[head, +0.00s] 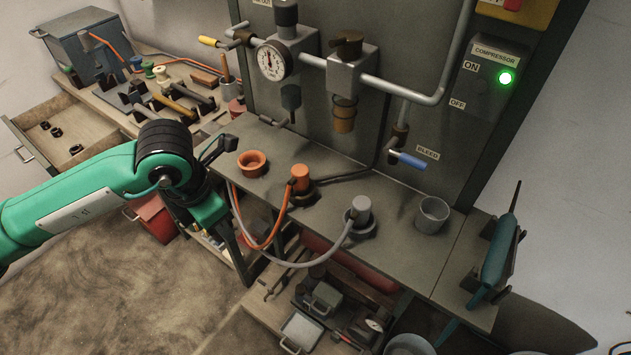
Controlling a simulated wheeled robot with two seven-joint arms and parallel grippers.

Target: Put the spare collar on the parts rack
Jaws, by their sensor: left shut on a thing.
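My left gripper (219,150) is at the left end of the workbench, beside the orange ring-shaped cup (253,164). It is shut on a small dark thing, mostly hidden by the fingers and wrist. I cannot tell from this view whether that is the spare collar. Several small black rings (57,132) lie in the open drawer at the far left. I cannot make out for sure which thing is the parts rack. My right gripper is not in view.
The bench (405,250) carries an orange hose fitting (300,178), a grey hose fitting (360,210) and a grey cup (432,214). Behind it stands a panel with a gauge (271,61), pipes and a blue-handled valve (408,159). Tools lie on the left bench. The bench front is partly clear.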

